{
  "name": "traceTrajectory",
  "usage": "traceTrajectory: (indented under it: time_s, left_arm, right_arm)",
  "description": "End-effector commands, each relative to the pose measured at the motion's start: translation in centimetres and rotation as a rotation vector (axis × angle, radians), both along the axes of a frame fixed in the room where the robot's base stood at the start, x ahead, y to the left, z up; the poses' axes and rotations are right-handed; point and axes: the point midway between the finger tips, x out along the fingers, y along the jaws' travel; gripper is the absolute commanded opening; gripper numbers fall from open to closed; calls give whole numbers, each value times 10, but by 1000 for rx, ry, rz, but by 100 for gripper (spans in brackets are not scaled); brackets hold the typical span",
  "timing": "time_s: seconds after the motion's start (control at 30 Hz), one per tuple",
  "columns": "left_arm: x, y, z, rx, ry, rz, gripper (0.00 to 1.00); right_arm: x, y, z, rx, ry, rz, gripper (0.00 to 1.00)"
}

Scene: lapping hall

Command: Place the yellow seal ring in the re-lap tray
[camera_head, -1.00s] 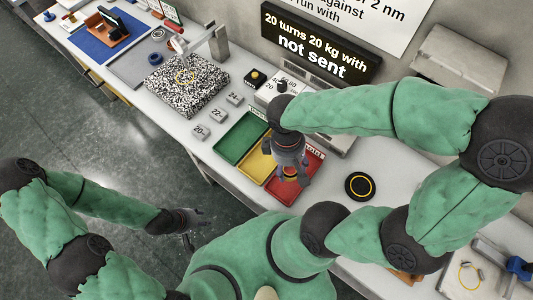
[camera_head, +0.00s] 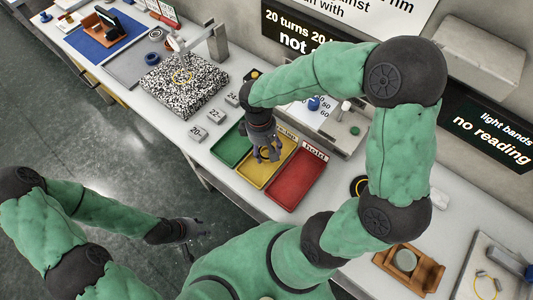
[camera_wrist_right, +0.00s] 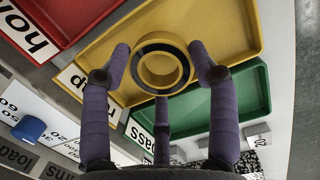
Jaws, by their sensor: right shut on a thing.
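The yellow seal ring (camera_wrist_right: 160,67), with a dark band on it, sits between the fingers of my right gripper (camera_wrist_right: 160,72) in the right wrist view. My right gripper (camera_head: 267,154) is shut on the ring and points down over the yellow tray (camera_head: 258,175), whose label is partly covered. The yellow tray (camera_wrist_right: 225,25) fills the background behind the ring in the wrist view; I cannot tell whether the ring touches its floor. In the head view the held ring is hidden by the gripper. My left gripper (camera_head: 190,230) hangs low over the floor, away from the bench; its fingers are unclear.
A green tray (camera_head: 231,148) labelled pass and a red tray (camera_head: 297,180) labelled hold flank the yellow one. Grey weights (camera_head: 197,134) stand left of them. A speckled plate (camera_head: 185,84) is farther left. A wooden holder (camera_head: 408,268) lies at lower right.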

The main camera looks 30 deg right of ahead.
Motion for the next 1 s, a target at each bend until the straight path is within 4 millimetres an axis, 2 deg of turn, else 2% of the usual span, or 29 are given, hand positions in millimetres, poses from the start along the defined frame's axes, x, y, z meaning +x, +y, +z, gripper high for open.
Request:
traceTrajectory:
  time_s: [0.03,0.17,0.57,0.6,1.0]
  left_arm:
    - [0,0,-9,0,0,0,40]
    - [0,0,-18,0,1,0,40]
    - [0,0,-18,0,0,0,40]
    - [0,0,-18,0,0,0,40]
    - [0,0,-16,0,0,0,40]
  right_arm:
    - [-2,0,-13,-1,4,1,21]
    - [-2,0,-28,-1,4,0,21]
    - [-2,0,-30,0,2,0,21]
    - [-2,0,-30,0,2,0,68]
    - [-2,0,-26,0,2,0,70]
